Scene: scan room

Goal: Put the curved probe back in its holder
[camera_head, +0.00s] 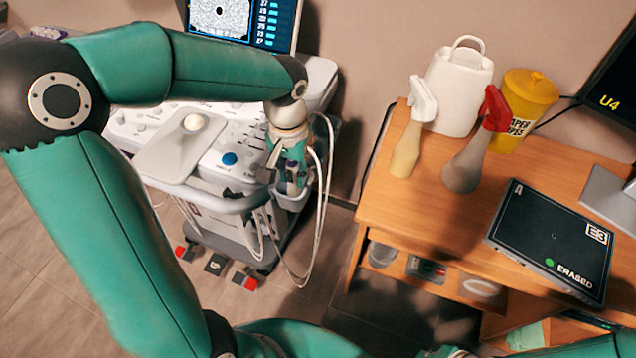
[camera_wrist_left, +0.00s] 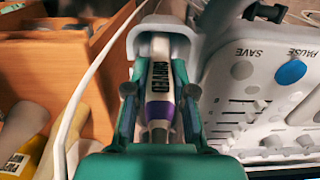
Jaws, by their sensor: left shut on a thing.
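My left gripper (camera_head: 287,168) is at the right side of the ultrasound cart, shut on the curved probe. In the left wrist view the curved probe (camera_wrist_left: 160,90) is white with a purple band and the label CURVED, between the two fingers of the left gripper (camera_wrist_left: 160,105). A pale holder cup (camera_wrist_left: 165,24) frames the probe's far end; I cannot tell how deep the probe sits in it. In the head view the pale holder (camera_head: 293,198) shows just below the gripper, and the fingers mostly hide the probe. My right gripper's fingers are not visible.
The cart's control panel (camera_head: 225,150) lies left of the gripper. Pale cables (camera_head: 327,190) hang close on its right. A wooden desk (camera_head: 425,225) stands to the right, with spray bottles (camera_head: 405,150), a white container (camera_head: 458,90), a yellow tub (camera_head: 527,100) and a dark panel (camera_head: 550,240).

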